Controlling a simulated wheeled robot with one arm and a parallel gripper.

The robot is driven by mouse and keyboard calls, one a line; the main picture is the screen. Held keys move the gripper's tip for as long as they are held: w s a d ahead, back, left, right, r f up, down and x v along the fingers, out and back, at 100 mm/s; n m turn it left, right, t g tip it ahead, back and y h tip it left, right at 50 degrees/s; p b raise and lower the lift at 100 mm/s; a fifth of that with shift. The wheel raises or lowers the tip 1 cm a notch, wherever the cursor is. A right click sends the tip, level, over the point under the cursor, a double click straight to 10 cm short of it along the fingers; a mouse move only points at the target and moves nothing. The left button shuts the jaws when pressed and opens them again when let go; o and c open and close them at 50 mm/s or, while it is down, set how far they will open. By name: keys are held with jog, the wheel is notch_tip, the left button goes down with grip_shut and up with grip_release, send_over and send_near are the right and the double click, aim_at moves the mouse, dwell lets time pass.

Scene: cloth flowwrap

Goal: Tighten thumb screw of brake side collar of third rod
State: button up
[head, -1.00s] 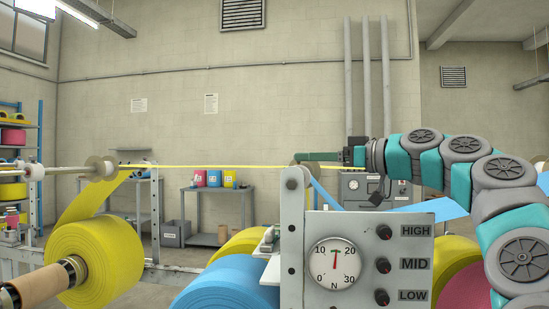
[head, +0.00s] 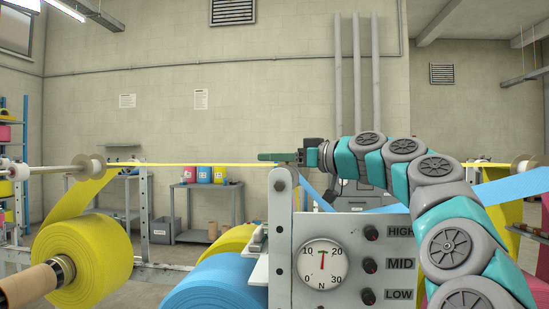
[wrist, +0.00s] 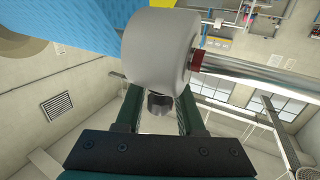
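In the head view my gripper (head: 264,157) points left above the grey post (head: 281,235). The collar and screw cannot be made out there.
A yellow web (head: 205,164) runs left to another rod's disc collar (head: 92,167). A blue web (head: 515,188) crosses at right. A gauge panel (head: 350,235) stands below my arm. Yellow (head: 85,260) and blue (head: 215,285) rolls sit low.

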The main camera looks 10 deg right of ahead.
grip_shut()
jog(key=shift+d+f+m+t+h+b, duration=0.15)
jog(key=shift+m+t+h+b, duration=0.15)
jog(key=shift+t+h+b, duration=0.3)
jog(key=shift+w+f+m+t+h+b, duration=0.1)
jog(key=shift+m+t+h+b, duration=0.4)
jog(key=shift+b, duration=0.4)
jog(key=shift+w+d+r+m+t+h+p, duration=0.15)
jog(key=shift+d+m+t+h, duration=0.3)
jog(key=shift+m+h, duration=0.75)
jog(key=shift+w+d+r+m+t+h+p, duration=0.15)
jog(key=shift+m+t+h, duration=0.6)
jog(key=shift+h, duration=0.8)
jog(key=shift+w+d+r+m+t+h+p, duration=0.2)
jog(key=shift+m+t+h, duration=0.3)
jog(key=shift+m+h, duration=0.7)
jog(key=shift+s+f+h, duration=0.1)
jog(key=shift+f+h, duration=0.1)
jog(key=shift+h, duration=0.05)
